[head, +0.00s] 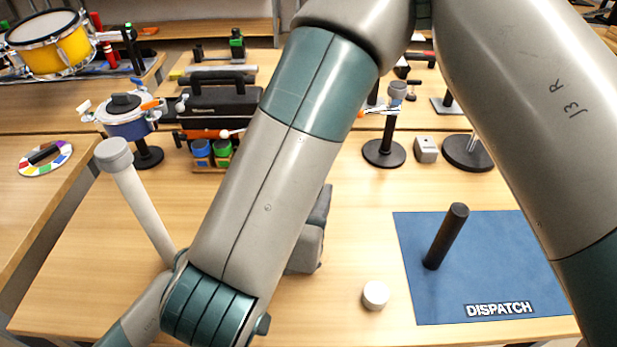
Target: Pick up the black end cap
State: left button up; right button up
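I cannot pick out a black end cap for certain. A slim black cylinder (446,237) stands on the blue DISPATCH mat (412,290) at the right. A short white round cap-like piece (375,295) sits on the table left of the mat. A tall white tube (144,208) with a grey cap (114,154) on its top end stands at the left, its foot hidden behind my arm. My arm links cross the middle and the right side of the view. Neither gripper shows, so I cannot tell their state.
A dark grey block-like thing (306,248) is partly hidden behind my arm. A black toolbox (222,103), round-based stands (384,153) and a small grey box (426,150) stand farther back.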

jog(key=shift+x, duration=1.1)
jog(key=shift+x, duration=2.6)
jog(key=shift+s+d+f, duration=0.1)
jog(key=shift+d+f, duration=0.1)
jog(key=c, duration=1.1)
